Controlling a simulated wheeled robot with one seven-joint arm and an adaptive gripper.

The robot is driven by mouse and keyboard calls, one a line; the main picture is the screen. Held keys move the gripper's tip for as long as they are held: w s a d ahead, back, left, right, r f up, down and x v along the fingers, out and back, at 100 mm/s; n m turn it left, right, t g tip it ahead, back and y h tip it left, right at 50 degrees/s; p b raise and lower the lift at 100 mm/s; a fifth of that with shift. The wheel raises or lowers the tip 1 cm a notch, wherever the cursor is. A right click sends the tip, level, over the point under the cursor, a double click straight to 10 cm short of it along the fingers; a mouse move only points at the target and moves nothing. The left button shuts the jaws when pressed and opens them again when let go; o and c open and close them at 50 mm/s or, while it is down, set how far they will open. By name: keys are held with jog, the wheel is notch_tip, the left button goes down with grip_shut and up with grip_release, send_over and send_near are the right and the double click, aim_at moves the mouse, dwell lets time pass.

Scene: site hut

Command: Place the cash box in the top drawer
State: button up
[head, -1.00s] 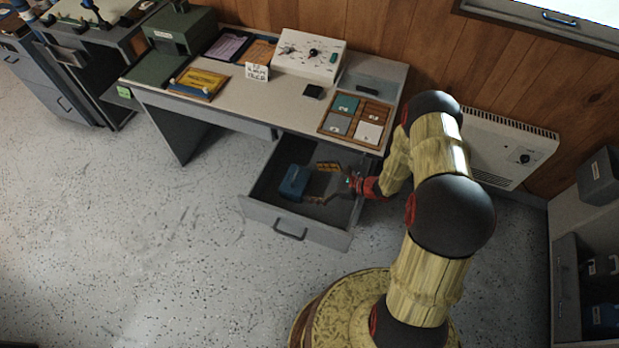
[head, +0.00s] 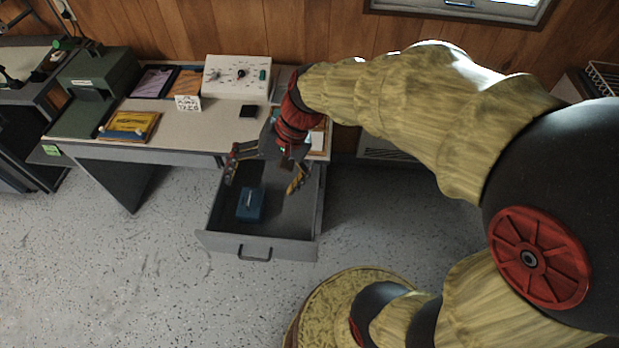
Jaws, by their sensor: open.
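The blue cash box (head: 249,204) rests inside the open drawer (head: 284,229) under the right side of the desk, in the left-middle of the drawer. The drawer is pulled out and its grey floor shows around the box. My gripper (head: 264,182) is open, with its two fingers spread apart above the drawer. It is above and behind the cash box in the picture, apart from it, and holds nothing. My arm hides part of the desk's right end.
The desk top (head: 205,127) holds a white panel box (head: 237,77), a small black block (head: 249,111), a yellow folder (head: 130,125) and a green machine (head: 100,82). A wall heater (head: 380,148) is partly hidden at right. Floor in front of the drawer is clear.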

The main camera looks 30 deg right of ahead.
jog(key=s+d+r+n+t+h, duration=0.4)
jog(key=s+d+r+n+h, duration=0.1)
jog(key=s+r, duration=0.4)
jog(key=shift+s+d+n, duration=0.4)
jog(key=shift+s+d, duration=0.25)
jog(key=shift+d, duration=0.2)
jog(key=shift+r, duration=0.1)
jog(key=shift+c, duration=0.4)
